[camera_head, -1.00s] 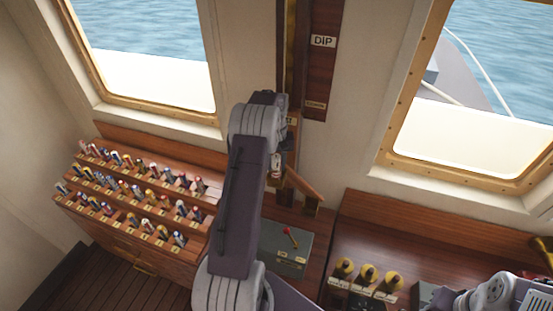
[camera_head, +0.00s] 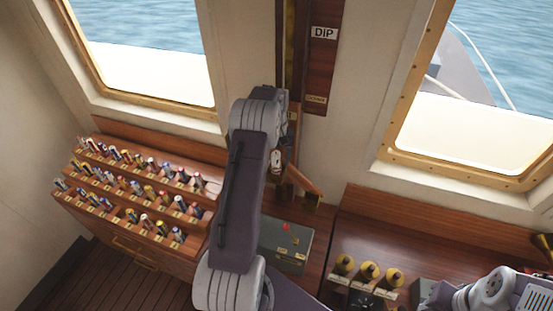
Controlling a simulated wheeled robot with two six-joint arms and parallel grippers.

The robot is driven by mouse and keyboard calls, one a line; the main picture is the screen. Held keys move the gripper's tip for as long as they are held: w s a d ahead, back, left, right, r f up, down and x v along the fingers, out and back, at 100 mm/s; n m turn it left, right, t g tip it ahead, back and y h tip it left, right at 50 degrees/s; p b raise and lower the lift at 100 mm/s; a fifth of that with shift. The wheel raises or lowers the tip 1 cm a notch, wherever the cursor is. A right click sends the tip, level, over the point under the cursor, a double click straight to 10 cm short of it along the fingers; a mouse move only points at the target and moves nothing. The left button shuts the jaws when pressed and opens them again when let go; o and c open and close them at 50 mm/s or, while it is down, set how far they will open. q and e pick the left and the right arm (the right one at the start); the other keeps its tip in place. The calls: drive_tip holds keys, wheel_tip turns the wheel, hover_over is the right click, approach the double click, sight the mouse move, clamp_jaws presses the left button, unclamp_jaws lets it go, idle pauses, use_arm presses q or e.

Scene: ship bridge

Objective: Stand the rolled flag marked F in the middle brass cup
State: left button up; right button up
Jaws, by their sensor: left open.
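Several rolled flags stand in a stepped wooden rack (camera_head: 128,239) at the left. Their labels are too small to read, so I cannot tell which flag is marked F. Three yellow, brass-coloured round pieces stand in a row at the lower right, apparently the cups; the middle one (camera_head: 370,270) has a pale label in front. My left arm crosses the centre. My left gripper (camera_head: 277,161) is open, small and mostly hidden beside the forearm, away from rack and cups. My right arm shows at the lower right corner; its gripper is not in view.
A grey box (camera_head: 284,247) with a red lever stands right of my left forearm. A dark board marked DIP (camera_head: 323,60) hangs on the wall between two windows. A wooden ledge (camera_head: 430,235) runs behind the cups.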

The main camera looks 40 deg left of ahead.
use_arm(q)
drive_tip(key=shift+s+r, duration=0.1)
drive_tip(key=shift+r, duration=0.1)
wheel_tip(320, 180, up, 8)
drive_tip(key=shift+f+b, duration=0.15)
drive_tip(key=shift+b, duration=0.85)
drive_tip(key=shift+r, duration=0.5)
drive_tip(key=shift+f, duration=0.15)
